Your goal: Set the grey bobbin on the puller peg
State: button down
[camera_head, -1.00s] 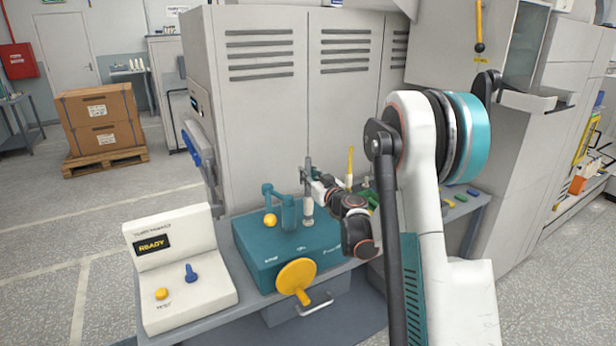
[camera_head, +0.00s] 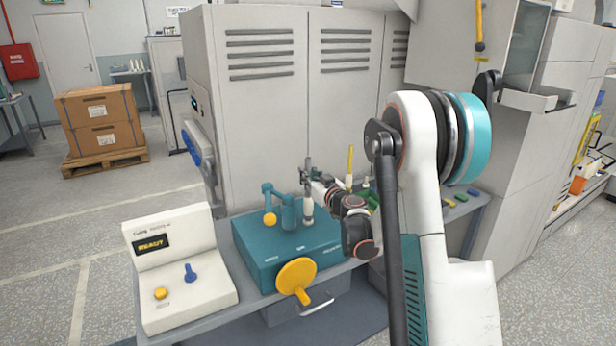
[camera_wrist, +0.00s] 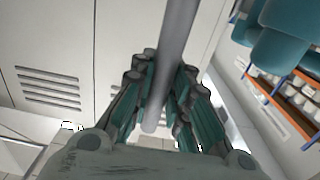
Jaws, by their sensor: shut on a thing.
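My gripper (camera_head: 306,178) is above the teal box-shaped machine (camera_head: 275,258), beside its teal post and arm. In the wrist view its teal-padded fingers (camera_wrist: 160,100) are closed around a slim grey rod-like body, which I take to be the grey bobbin (camera_wrist: 178,35). In the head view a grey upper part of the bobbin (camera_head: 308,163) shows above the fingers. A pale, stubby piece (camera_head: 308,207) stands upright directly below the fingers, over the machine top. I cannot tell whether it is the bobbin's lower end or the puller peg, nor whether they touch.
A yellow ball (camera_head: 270,220) hangs from the teal arm (camera_head: 267,190) left of the gripper. A yellow paddle handle (camera_head: 296,277) is on the machine's front. A white console (camera_head: 180,265) reading READY stands left. Tall grey cabinets (camera_head: 262,110) stand close behind. A yellow-tipped upright (camera_head: 350,162) is right.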

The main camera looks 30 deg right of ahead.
jog(key=shift+f, duration=0.35)
jog(key=c, duration=1.8)
grip_release()
jog(key=shift+s, duration=0.1)
jog(key=s+b, duration=0.2)
jog(key=s, duration=0.8)
jog(key=shift+s+d, duration=0.15)
jog(key=shift+s, duration=0.25)
